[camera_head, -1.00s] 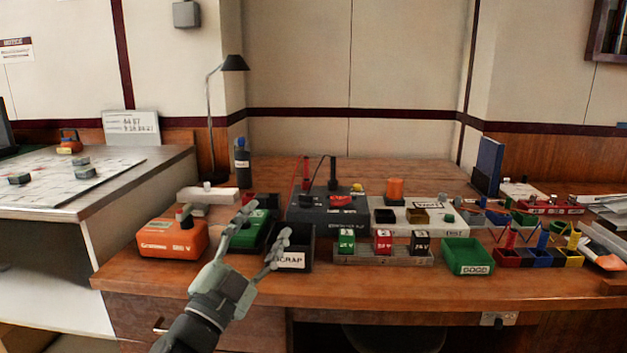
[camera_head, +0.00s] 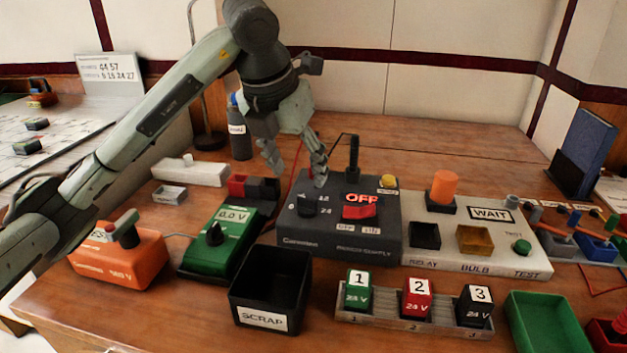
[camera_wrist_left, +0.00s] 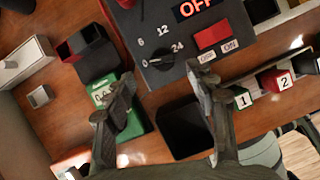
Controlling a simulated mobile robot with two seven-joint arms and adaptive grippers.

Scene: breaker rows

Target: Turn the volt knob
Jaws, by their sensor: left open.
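The volt knob (camera_head: 308,205) is a black dial on the dark grey power supply (camera_head: 345,243), with the marks 6, 12 and 24 around it. The supply's display reads OFF in red. In the left wrist view the knob (camera_wrist_left: 163,60) shows ahead, between the two fingers; I cannot tell exactly which mark it points to. My left gripper (camera_head: 298,173) is open and empty, its fingers pointing down above and slightly behind the knob, apparently without touching it. In the left wrist view the open fingers (camera_wrist_left: 160,77) spread either side below the knob. My right gripper is out of view.
A red switch (camera_head: 360,211) and an upright black plug (camera_head: 352,155) with cables are close to the knob. A green meter (camera_head: 215,249) with its own knob, the black scrap bin (camera_head: 268,290) and a rack of numbered blocks (camera_head: 412,317) surround the supply.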

